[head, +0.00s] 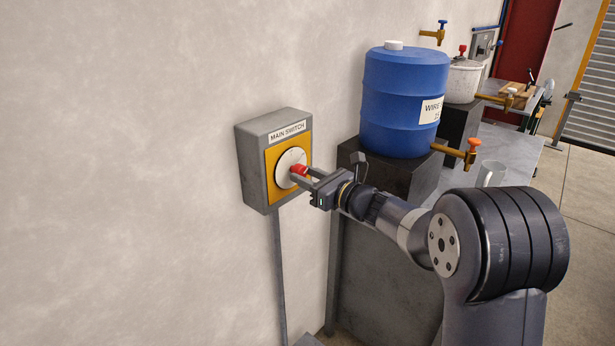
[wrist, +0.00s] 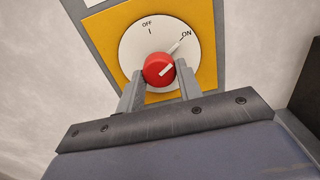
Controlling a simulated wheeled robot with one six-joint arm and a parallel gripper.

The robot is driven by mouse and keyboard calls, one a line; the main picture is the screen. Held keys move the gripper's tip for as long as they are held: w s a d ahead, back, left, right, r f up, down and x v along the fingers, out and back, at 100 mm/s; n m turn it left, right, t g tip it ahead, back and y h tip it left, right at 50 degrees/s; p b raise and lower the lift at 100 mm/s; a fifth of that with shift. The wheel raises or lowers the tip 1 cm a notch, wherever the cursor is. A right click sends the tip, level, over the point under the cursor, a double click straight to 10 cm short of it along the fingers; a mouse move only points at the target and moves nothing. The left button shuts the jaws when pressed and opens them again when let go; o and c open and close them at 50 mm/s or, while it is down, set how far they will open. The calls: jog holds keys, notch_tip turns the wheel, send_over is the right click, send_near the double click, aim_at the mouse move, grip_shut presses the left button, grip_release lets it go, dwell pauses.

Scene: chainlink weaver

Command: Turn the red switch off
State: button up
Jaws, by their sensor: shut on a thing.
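The red switch (head: 298,170) is a round knob on a white dial (head: 286,160) with a yellow plate, on a grey box labelled MAIN SWITCH (head: 252,165) on the wall. In the wrist view, the red switch (wrist: 158,69) has a white mark that points up and right toward ON. OFF is printed at the top of the dial. My gripper (head: 307,177) reaches the knob from the right, with its fingers shut on the knob's two sides. In the wrist view the fingers (wrist: 159,84) flank the knob, and its lower part is partly hidden.
A blue barrel (head: 400,100) with an orange-handled tap (head: 472,150) stands on a dark stand right of the box. A white mug (head: 491,174) and a white pot (head: 463,82) are further right. The wall left of the box is bare.

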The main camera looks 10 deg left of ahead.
jog(key=shift+c, duration=1.3)
jog(key=shift+f+b, duration=0.1)
jog(key=shift+b, duration=0.3)
jog(key=n+b, duration=1.1)
jog(key=b, duration=0.5)
jog(key=shift+w+n+b, duration=0.1)
jog(key=shift+n+b, duration=0.25)
jog(key=shift+n, duration=0.05)
jog(key=o, duration=1)
